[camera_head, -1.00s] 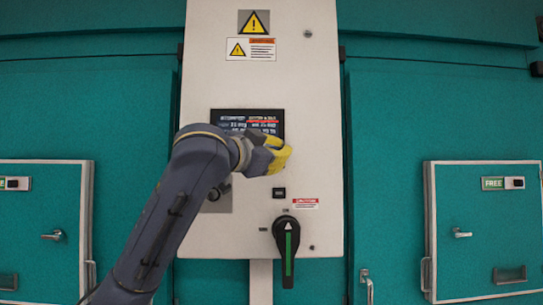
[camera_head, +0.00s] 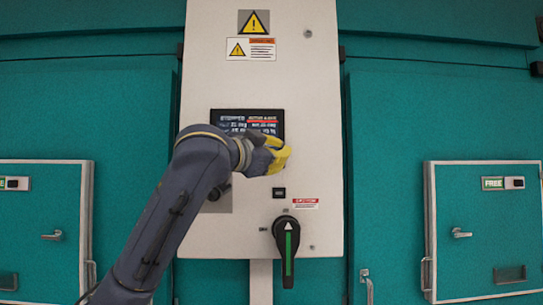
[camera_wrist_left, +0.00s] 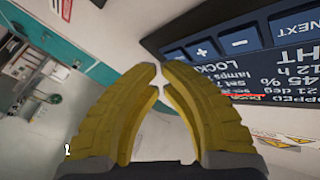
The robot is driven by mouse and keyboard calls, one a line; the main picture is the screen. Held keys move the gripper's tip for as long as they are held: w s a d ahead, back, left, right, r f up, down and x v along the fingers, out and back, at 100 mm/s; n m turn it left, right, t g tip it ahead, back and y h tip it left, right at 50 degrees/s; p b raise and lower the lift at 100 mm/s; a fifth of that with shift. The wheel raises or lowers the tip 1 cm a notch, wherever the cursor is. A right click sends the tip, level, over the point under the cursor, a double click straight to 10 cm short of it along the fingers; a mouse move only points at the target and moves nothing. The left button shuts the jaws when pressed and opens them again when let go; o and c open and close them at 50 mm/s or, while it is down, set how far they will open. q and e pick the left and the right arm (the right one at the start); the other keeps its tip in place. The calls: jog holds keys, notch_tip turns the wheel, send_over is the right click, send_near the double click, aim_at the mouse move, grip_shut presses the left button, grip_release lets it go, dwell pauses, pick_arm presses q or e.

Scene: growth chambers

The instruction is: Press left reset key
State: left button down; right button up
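A white control cabinet (camera_head: 310,110) stands in the middle, with a dark screen (camera_head: 248,122) showing "STOPPED" on its left and red-underlined text. In the left wrist view the screen (camera_wrist_left: 275,85) shows upside down at the right, with "+", "-" and "NEXT" keys along its edge. A small black key (camera_head: 279,192) sits below the screen; its label is too small to read. I cannot make out a key marked reset. My left gripper (camera_head: 283,158) is in front of the cabinet, just below the screen. Its yellow fingers (camera_wrist_left: 160,72) are together at the tips and hold nothing. My right gripper is not in view.
A black rotary handle (camera_head: 288,238) with a green stripe is below the small key. A grey plate (camera_head: 217,200) is partly hidden behind my left arm. Teal chamber doors flank the cabinet, with a small hatch marked "FREE" (camera_head: 485,225) at right.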

pick_arm(q)
jog(key=shift+s, duration=0.15)
dwell(0.5)
jog(key=shift+s, duration=0.5)
jog(key=shift+s, duration=0.15)
jog(key=shift+s+d, duration=0.1)
jog(key=shift+s, duration=2.3)
